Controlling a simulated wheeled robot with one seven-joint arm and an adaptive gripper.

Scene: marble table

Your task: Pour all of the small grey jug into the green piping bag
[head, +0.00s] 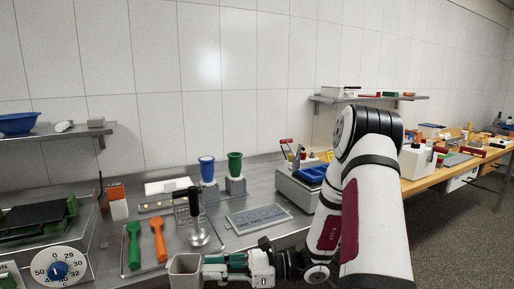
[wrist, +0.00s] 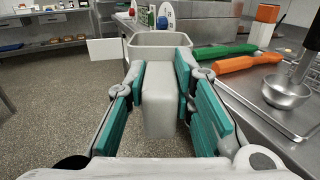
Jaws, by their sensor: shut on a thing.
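The small grey jug (head: 185,266) is at the bottom of the head view, and my gripper (head: 206,265) is shut on it from the right. In the wrist view the jug (wrist: 160,108) stands between the two teal-padded fingers of my gripper (wrist: 162,80), its open rim at the far end. Its contents do not show. The jug looks about upright, beside the front edge of the steel table. The green piping bag (head: 235,162) stands mouth up in a grey holder (head: 236,186) at the back of the table, well away from the jug. It is not identifiable in the wrist view.
A blue piping bag (head: 207,169) stands just left of the green one. A tray holds a green spatula (head: 133,245), an orange spatula (head: 159,240) and a ladle (head: 199,236). A printed plate (head: 258,218) lies before the bags. A scale (head: 297,187) stands right.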

